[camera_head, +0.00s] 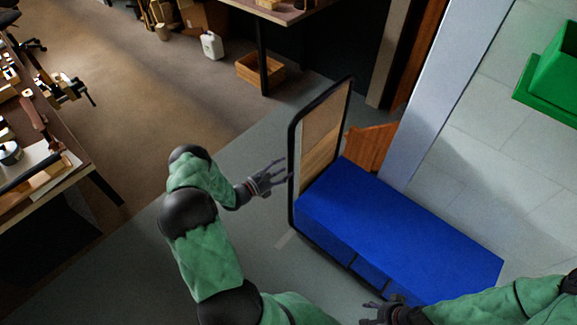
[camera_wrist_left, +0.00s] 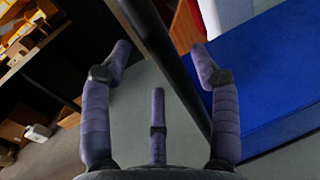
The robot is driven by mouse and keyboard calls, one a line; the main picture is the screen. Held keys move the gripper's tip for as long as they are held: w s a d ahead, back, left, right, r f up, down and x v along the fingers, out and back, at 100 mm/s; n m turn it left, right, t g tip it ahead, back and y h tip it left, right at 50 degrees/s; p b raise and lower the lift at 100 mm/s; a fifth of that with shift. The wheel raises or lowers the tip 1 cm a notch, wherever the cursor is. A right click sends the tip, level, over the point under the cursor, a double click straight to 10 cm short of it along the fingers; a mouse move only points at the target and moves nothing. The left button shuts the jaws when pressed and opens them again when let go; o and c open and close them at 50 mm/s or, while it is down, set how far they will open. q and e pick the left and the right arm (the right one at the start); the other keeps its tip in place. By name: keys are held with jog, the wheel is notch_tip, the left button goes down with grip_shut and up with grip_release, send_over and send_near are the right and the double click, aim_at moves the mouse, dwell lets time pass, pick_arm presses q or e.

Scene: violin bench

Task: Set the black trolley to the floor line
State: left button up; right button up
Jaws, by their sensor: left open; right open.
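The black trolley has an upright black handle frame (camera_head: 293,150) at its left end and carries a large blue load (camera_head: 400,230). My left gripper (camera_head: 278,172) is open just left of the frame's near post. In the left wrist view, the black post (camera_wrist_left: 165,55) runs diagonally across the space in front of my open fingers (camera_wrist_left: 162,75); I cannot tell whether they touch it. My right gripper (camera_head: 368,313) is open at the near side of the load, partly cut off by the picture's lower edge.
A pale post (camera_head: 440,95) and a brown wooden piece (camera_head: 371,146) stand close behind the trolley. A workbench (camera_head: 60,180) stands at left, and a wooden crate (camera_head: 262,70) lies at the back. The floor left of the trolley is clear. A green bin (camera_head: 555,70) is far right.

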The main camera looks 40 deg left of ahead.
pick_arm(q)
jog(key=v, duration=0.8)
jog(key=shift+s, duration=0.35)
jog(key=shift+a, duration=0.1)
